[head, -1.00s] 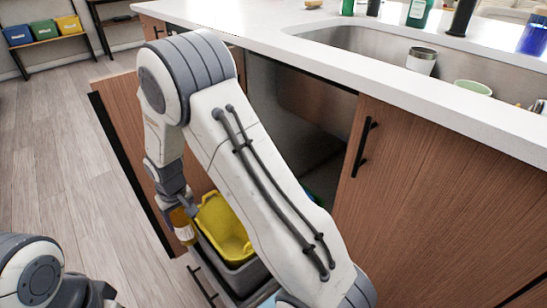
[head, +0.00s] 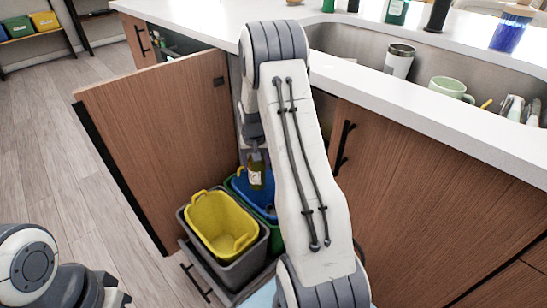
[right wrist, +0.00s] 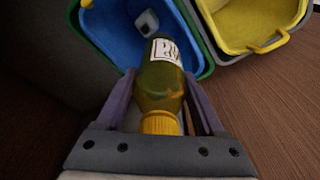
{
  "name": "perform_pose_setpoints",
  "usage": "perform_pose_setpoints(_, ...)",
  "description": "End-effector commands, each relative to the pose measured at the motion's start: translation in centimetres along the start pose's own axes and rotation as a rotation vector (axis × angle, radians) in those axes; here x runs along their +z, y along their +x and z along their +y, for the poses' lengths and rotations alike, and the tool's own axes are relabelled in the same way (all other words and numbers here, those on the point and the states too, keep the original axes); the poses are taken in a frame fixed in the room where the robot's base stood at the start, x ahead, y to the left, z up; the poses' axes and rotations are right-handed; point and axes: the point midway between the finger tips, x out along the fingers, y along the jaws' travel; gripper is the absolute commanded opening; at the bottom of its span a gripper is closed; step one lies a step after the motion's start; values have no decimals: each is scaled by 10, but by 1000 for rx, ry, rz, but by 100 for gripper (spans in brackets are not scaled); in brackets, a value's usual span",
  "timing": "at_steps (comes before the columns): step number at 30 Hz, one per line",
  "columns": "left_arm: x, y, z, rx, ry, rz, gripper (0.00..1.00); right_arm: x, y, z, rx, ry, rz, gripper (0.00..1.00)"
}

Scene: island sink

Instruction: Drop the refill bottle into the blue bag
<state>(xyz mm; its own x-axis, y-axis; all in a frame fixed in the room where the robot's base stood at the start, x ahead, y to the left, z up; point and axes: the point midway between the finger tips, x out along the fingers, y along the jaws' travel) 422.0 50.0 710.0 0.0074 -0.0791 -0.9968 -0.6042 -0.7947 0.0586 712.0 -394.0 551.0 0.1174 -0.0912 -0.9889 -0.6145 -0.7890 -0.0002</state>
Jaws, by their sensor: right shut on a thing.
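The refill bottle (head: 256,176) is amber with a white label and a yellow cap. My right gripper (right wrist: 161,110) is shut on it near the cap end, and the bottle's labelled end points away from the wrist. The blue bag (head: 240,190) lines a green-rimmed bin behind the yellow one; it also shows in the right wrist view (right wrist: 110,40). In that view the bottle overlaps the blue opening near its edge. A small grey item (right wrist: 147,22) lies inside the blue bag. My left gripper is out of view; only part of my left arm shows.
A yellow bin liner (head: 215,218) sits in a grey bin in front of the blue one, on a pull-out drawer. The open cabinet door (head: 165,140) stands to the left. The counter edge and sink (head: 370,60) are above right.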

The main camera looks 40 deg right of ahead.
Motion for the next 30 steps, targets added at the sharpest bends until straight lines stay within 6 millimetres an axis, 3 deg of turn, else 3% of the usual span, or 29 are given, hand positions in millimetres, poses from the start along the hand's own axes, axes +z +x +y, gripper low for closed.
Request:
perform_pose_setpoints(3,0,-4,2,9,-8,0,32,-10,-2,26,10,71,2,5)
perform_pose_setpoints(7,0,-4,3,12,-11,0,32,-12,-1,37,15,103,0,5)
perform_pose_setpoints(14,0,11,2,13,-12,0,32,-11,14,38,16,107,0,5)
perform_pose_setpoints(24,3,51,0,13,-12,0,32,-4,53,37,15,104,1,5)
perform_pose_setpoints(30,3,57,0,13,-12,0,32,-4,59,37,15,104,1,5)
